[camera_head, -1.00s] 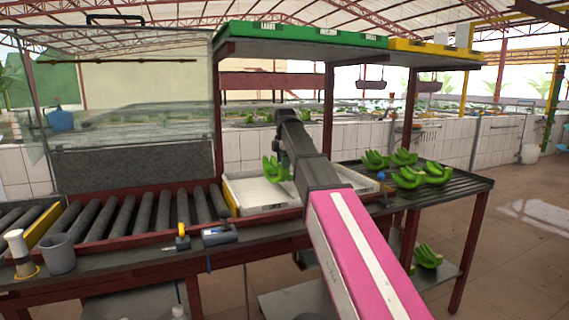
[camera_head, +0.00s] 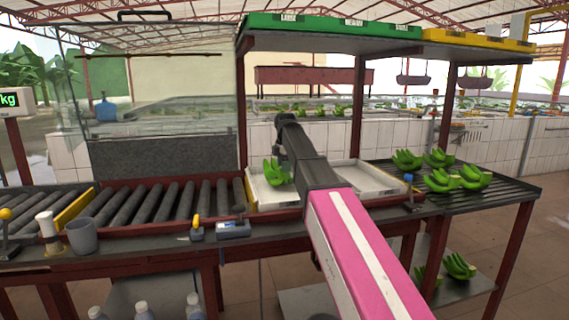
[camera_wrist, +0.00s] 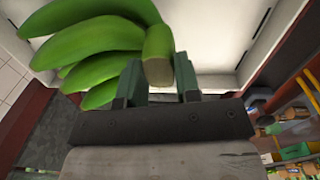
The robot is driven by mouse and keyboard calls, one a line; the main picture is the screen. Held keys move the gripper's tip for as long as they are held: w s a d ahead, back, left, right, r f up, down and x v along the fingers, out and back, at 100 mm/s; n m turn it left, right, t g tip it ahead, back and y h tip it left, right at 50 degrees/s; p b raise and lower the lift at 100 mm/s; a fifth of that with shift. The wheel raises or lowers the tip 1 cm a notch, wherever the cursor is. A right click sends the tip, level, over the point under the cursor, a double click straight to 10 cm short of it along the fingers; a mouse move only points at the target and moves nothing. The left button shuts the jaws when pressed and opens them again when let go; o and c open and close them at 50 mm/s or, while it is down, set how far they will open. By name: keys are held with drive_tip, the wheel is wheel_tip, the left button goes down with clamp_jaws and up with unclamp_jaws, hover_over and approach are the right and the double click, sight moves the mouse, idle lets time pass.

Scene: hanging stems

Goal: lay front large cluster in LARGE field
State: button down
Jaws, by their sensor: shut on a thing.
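A green banana cluster (camera_head: 276,172) hangs over the left part of a white tray (camera_head: 268,199) in the head view. In the wrist view the cluster (camera_wrist: 98,42) fills the upper left, its cut stem between the two fingers. My gripper (camera_wrist: 159,76) is shut on that stem. In the head view my arm hides the fingers and part of the tray. The overhead shelf carries a green panel (camera_head: 330,26) with a LARGE label (camera_head: 289,17) at its left. I cannot tell whether the cluster touches the tray floor.
Several clusters (camera_head: 440,180) lie on the dark ribbed table (camera_head: 500,194) at right. Another cluster (camera_head: 459,266) lies on the lower shelf. Shelf posts (camera_head: 242,110) flank the tray.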

drive_tip(key=shift+f, duration=0.45)
idle(0.6)
drive_tip(key=c, duration=0.8)
unclamp_jaws()
drive_tip(key=shift+o, duration=0.2)
